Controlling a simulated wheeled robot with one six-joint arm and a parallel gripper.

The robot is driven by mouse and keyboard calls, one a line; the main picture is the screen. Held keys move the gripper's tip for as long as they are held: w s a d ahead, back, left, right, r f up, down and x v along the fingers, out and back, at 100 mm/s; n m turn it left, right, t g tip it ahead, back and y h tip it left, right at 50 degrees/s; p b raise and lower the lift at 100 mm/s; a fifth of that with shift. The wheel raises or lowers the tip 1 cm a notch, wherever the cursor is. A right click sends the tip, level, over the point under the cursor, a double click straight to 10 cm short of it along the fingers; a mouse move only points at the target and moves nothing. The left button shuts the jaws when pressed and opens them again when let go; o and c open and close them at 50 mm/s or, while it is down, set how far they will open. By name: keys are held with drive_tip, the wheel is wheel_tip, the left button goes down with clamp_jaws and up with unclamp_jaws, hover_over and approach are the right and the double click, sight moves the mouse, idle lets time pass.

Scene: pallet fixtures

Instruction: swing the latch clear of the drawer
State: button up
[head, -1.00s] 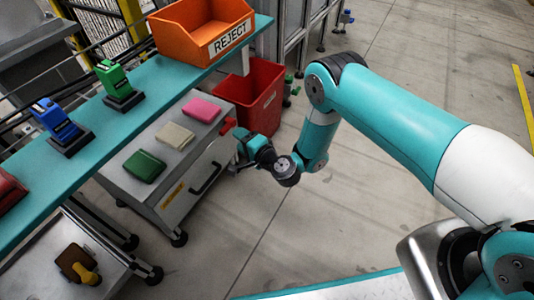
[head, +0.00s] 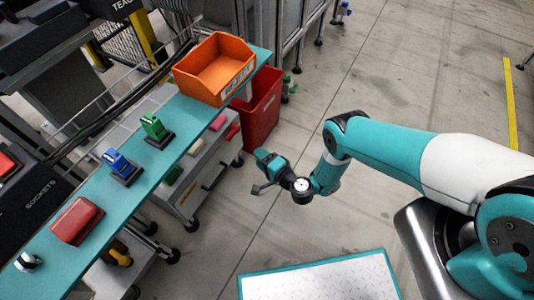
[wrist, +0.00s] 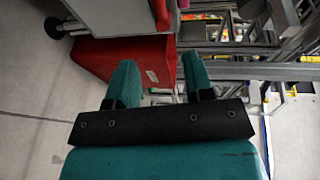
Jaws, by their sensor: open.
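The drawer unit (head: 193,192) is a grey cabinet with a dark bar handle (head: 213,178) and a yellow label, partly hidden under the teal shelf. A red part (head: 232,131), which may be the latch, sticks out at its far right end. In the wrist view a red bar (wrist: 160,14) hangs beside the grey cabinet (wrist: 112,14), beyond my fingertips. My gripper (head: 260,180) is open and empty, over the floor to the right of the cabinet, apart from it. Its two teal fingers (wrist: 161,78) show in the wrist view.
The teal shelf (head: 135,188) carries an orange bin (head: 213,70), green (head: 155,130) and blue (head: 120,166) devices and a red block (head: 77,221). A red bin (head: 262,108) stands on the floor behind. A pale teal-edged surface (head: 320,280) lies in front. Open floor lies to the right.

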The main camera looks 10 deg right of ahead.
drive_tip(key=p+v, duration=0.2)
drive_tip(key=shift+s+d, duration=0.2)
drive_tip(key=shift+s, duration=0.1)
idle(0.5)
